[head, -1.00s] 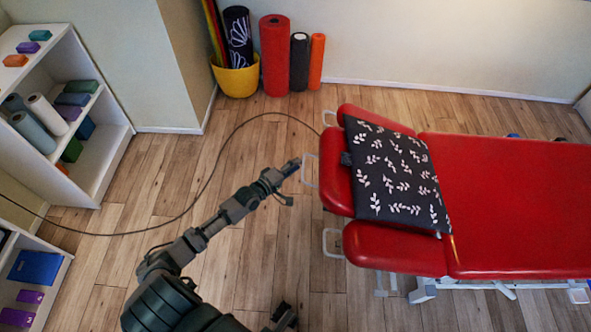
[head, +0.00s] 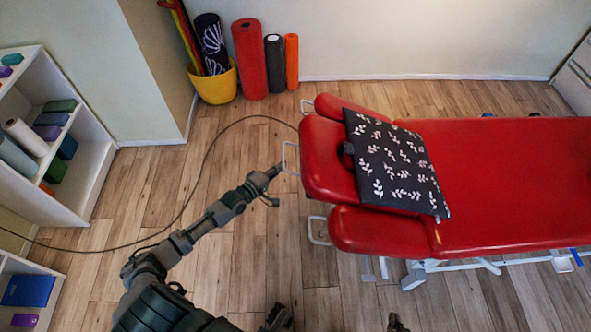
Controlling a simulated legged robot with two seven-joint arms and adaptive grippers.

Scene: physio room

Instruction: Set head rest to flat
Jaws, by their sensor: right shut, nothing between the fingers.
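The red padded table has its head rest (head: 327,158) at the left end, between two red side pads. White wire loops stick out there; the middle loop (head: 284,158) is on the head rest. From this high angle I cannot tell the head rest's exact tilt. A dark leaf-patterned pillow (head: 395,165) lies across the join of head rest and table and hides part of both.
A thin dark cable (head: 205,165) curves over the wooden floor towards the head rest. White shelves (head: 88,180) stand at the left. A yellow bin (head: 215,85) and several upright rolls, one red (head: 249,60), stand by the wall. Floor left of the table is mostly clear.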

